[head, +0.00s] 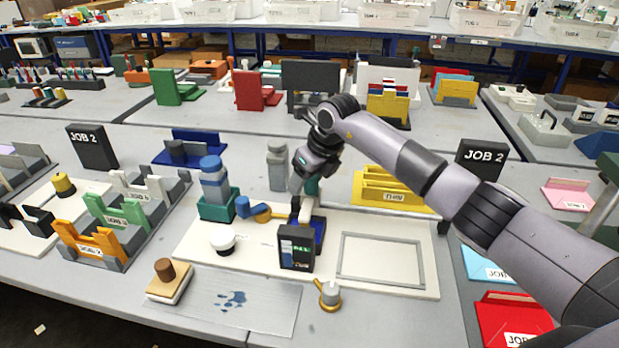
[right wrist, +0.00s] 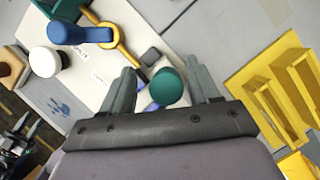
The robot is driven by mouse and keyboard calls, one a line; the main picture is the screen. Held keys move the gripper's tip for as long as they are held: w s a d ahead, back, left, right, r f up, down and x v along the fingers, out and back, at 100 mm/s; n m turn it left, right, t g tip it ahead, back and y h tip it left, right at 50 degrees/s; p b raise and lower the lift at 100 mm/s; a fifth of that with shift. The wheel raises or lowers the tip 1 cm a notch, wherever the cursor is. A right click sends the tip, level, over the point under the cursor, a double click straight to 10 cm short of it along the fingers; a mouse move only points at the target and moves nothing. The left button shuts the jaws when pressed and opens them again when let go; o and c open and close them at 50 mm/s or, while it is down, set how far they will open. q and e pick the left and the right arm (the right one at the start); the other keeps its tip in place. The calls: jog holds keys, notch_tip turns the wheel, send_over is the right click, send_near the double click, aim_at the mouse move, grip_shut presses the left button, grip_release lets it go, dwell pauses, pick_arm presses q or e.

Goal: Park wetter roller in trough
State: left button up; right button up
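The wetter roller shows a round dark green knob (right wrist: 169,88) in the right wrist view and a green handle (head: 313,185) in the head view. Its roller end is mostly hidden by my gripper. The blue trough (head: 319,231) stands on the white plotter board, behind a small dark sign. My right gripper (right wrist: 163,80) is over the trough, its fingers on either side of the knob. A gap shows between the left finger and the knob, so it looks open. Whether the roller rests in the trough is hidden. My left gripper is not in view.
A blue-capped lever (head: 246,207) with an orange ring and a white round knob (head: 223,241) are left of the trough. A grey frame (head: 382,260) lies to its right. A yellow rack (head: 390,190) stands behind. A grey sheet (head: 258,308) lies in front.

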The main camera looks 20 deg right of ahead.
aim_at(317, 197)
jog(key=shift+d, duration=0.15)
jog(key=shift+s+d+r, duration=0.1)
jog(key=shift+r, duration=0.2)
jog(key=a+v, duration=0.1)
jog(key=v, duration=0.5)
jog(key=shift+d+r, duration=0.3)
jog(key=shift+d, duration=0.1)
jog(key=shift+s, duration=0.1)
jog(key=shift+f, duration=0.1)
